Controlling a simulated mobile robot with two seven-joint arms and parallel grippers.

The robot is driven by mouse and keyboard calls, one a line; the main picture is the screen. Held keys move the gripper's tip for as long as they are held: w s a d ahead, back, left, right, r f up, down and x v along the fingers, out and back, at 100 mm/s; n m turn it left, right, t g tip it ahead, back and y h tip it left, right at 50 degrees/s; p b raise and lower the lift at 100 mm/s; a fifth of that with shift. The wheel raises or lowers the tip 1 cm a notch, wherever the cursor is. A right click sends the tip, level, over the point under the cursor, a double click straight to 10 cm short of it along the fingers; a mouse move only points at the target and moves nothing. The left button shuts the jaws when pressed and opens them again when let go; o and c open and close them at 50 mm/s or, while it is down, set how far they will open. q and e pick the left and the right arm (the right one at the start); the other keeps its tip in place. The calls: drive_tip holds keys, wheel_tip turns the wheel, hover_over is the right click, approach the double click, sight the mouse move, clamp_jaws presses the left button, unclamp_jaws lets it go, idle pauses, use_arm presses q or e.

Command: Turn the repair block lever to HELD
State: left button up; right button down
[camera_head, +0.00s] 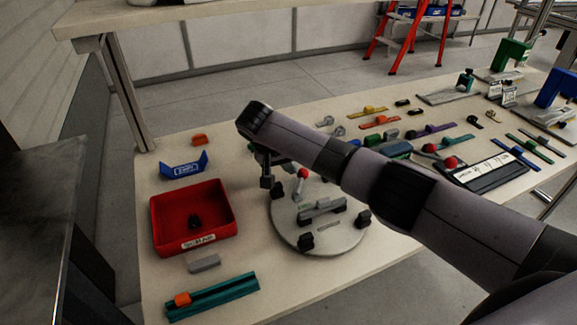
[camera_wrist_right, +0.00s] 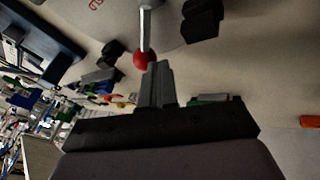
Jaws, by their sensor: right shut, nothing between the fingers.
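A lever with a red ball knob (camera_head: 303,173) and a thin metal stem stands near the back of a round grey plate (camera_head: 285,232) on the table. In the right wrist view the red knob (camera_wrist_right: 145,59) and its bright stem show close beyond the fingertips. My right gripper (camera_head: 272,188) points down at the plate's back left edge, left of the knob. In the wrist view its fingers (camera_wrist_right: 154,78) are together and empty, beside or touching the knob; I cannot tell which. Any lever wording is too small to read. My left gripper is out of view.
The plate carries a grey bar (camera_head: 322,208) and black blocks (camera_head: 363,219). A red tray (camera_head: 160,240) stands left, with a blue holder (camera_head: 184,166) behind and a teal rail (camera_head: 235,290) in front. Several coloured parts and another red knob (camera_head: 450,162) lie right, beyond my arm.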

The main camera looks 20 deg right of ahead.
drive_tip(key=shift+d+m+g, duration=0.3)
drive_tip(key=shift+m, duration=0.3)
drive_tip(key=shift+d+m+g, duration=0.25)
drive_tip(key=shift+m+g, duration=0.05)
drive_tip(key=shift+m, duration=0.3)
drive_tip(key=shift+s+d+m, duration=0.15)
drive_tip(key=shift+d+m, duration=0.15)
drive_tip(key=shift+m, duration=0.2)
drive_tip(key=shift+d, duration=0.15)
drive_tip(key=shift+s+d+h, duration=0.1)
drive_tip(key=shift+d+h, duration=0.1)
drive_tip(key=shift+h, duration=0.1)
